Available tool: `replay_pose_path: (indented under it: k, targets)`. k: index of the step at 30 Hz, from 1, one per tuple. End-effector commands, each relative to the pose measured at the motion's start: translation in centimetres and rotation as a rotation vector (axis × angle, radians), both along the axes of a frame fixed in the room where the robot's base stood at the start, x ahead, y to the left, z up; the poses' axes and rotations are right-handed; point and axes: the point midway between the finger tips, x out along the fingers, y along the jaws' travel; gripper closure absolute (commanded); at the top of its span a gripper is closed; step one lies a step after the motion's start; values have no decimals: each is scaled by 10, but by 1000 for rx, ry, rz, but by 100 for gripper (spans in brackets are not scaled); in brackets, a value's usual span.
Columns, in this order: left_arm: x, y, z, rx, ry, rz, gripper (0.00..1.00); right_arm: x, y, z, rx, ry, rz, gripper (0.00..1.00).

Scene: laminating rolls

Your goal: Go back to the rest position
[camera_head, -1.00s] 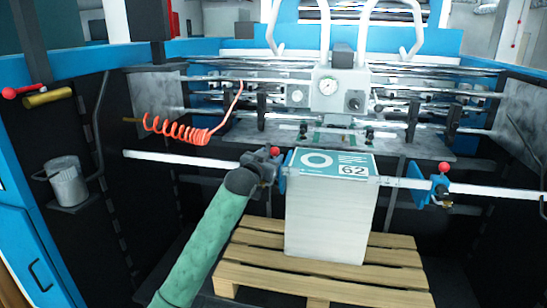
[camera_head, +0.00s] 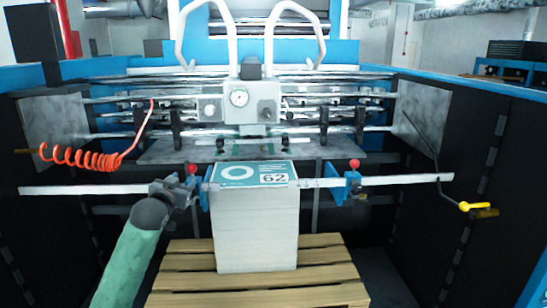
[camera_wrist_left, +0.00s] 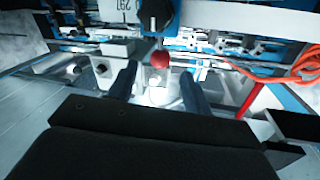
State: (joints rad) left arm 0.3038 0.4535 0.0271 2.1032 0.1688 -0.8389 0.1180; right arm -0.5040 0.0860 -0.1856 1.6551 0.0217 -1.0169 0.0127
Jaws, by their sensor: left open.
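My left arm comes in from the lower left in the head view. My left gripper (camera_head: 188,186) is open at the left blue clamp (camera_head: 204,193) with its red knob. In the left wrist view the two fingers (camera_wrist_left: 158,88) stand apart, with the red knob (camera_wrist_left: 159,59) just beyond and between their tips. I cannot tell whether a finger touches it. The paper stack (camera_head: 255,230), with a teal top sheet marked 62, stands upright right of this clamp. My right gripper is not in view.
A metal bar (camera_head: 400,181) crosses the machine and bears a right blue clamp (camera_head: 349,187) with a red knob. The stack stands on a wooden pallet (camera_head: 320,275). An orange coiled hose (camera_head: 85,157) hangs at the left. A yellow-tipped handle (camera_head: 476,206) sticks out at the right.

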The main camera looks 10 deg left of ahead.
Motion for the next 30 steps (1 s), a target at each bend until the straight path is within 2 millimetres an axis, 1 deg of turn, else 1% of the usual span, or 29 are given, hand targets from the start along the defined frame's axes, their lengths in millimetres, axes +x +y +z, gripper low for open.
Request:
replay_pose_path:
  k: [2, 5, 6, 8, 9, 11, 12, 14, 15, 17, 18, 20, 21, 23, 24, 26, 27, 29, 30]
  targets:
    - [-5, -6, -17, -1, 30, -2, 50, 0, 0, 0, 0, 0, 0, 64]
    - [-18, -19, -54, -4, 99, -5, 50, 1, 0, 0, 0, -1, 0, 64]
    - [-26, -26, -72, -5, 134, -6, 50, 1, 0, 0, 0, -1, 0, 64]
    - [-40, -36, -101, -6, 193, -8, 50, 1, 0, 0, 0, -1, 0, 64]
    - [-51, -43, -120, -7, 232, -10, 50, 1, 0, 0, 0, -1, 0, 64]
    - [-67, -53, -148, -6, 291, -10, 50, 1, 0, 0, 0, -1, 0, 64]
    - [-79, -60, -165, -7, 330, -12, 50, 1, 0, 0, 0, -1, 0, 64]
    - [-98, -70, -191, -9, 390, -13, 50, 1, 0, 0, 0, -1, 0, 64]
    - [-111, -77, -207, -11, 429, -15, 50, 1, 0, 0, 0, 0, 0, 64]
    - [-131, -86, -231, -13, 487, -16, 50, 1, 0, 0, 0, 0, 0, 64]
    - [-146, -92, -245, -14, 526, -16, 50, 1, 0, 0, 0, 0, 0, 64]
    - [-168, -101, -267, -16, 584, -18, 50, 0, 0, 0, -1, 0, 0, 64]
    - [-183, -107, -280, -16, 622, -20, 50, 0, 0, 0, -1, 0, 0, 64]
    - [-207, -116, -299, -19, 682, -23, 50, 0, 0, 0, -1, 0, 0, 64]
    - [-223, -122, -310, -21, 719, -24, 50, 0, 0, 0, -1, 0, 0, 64]
    - [-247, -129, -327, -23, 777, -23, 50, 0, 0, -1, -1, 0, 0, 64]
    - [-264, -135, -337, -27, 815, -25, 50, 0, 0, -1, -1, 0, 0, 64]
    - [-290, -143, -351, -30, 873, -27, 50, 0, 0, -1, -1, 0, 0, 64]
    - [-307, -148, -359, -32, 911, -29, 50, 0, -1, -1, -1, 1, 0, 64]
